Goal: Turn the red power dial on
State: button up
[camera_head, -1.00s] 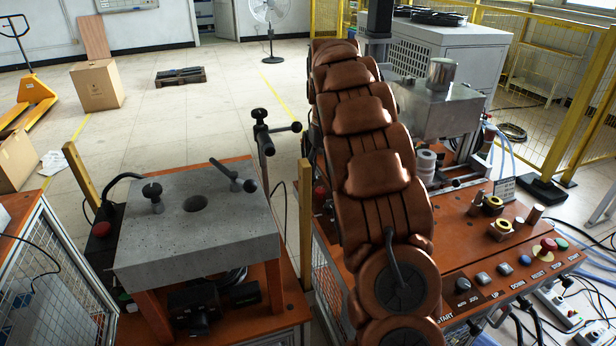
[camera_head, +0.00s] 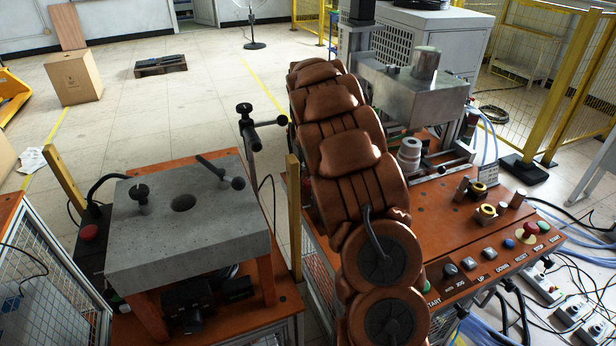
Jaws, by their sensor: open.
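A control panel with labelled buttons runs along the front edge of the orange machine table (camera_head: 425,240) at the right. A red mushroom-shaped control on a yellow base (camera_head: 527,231) sits toward its right end. A second red knob (camera_head: 89,232) is on a dark box beside the grey block at the left. I cannot tell which of these, if either, is the red power dial. My brown arm (camera_head: 345,160) reaches up the middle and hides part of the machine table. My gripper is hidden beyond the arm.
A grey block (camera_head: 185,250) on an orange stand is left of my arm. Yellow posts (camera_head: 294,215) and a black clamp stand (camera_head: 248,125) are near the arm. Yellow fencing (camera_head: 550,80) is at right; open floor lies behind.

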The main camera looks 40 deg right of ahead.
grip_shut()
dwell(0.5)
jog(key=shift+m+b, duration=0.3)
jog(key=shift+m, duration=0.1)
jog(key=m+b, duration=0.1)
jog(key=m, duration=0.2)
jog(key=shift+f+m+b, duration=0.1)
jog(key=shift+m+b, duration=0.25)
jog(key=shift+m, duration=0.05)
jog(key=m+b, duration=0.1)
jog(key=m, duration=0.3)
jog(key=shift+m, duration=0.3)
jog(key=m+b, duration=0.1)
jog(key=m, duration=0.3)
jog(key=shift+b, duration=0.3)
jog(key=m, duration=0.4)
jog(key=shift+m+b, duration=0.3)
jog(key=shift+b, duration=0.05)
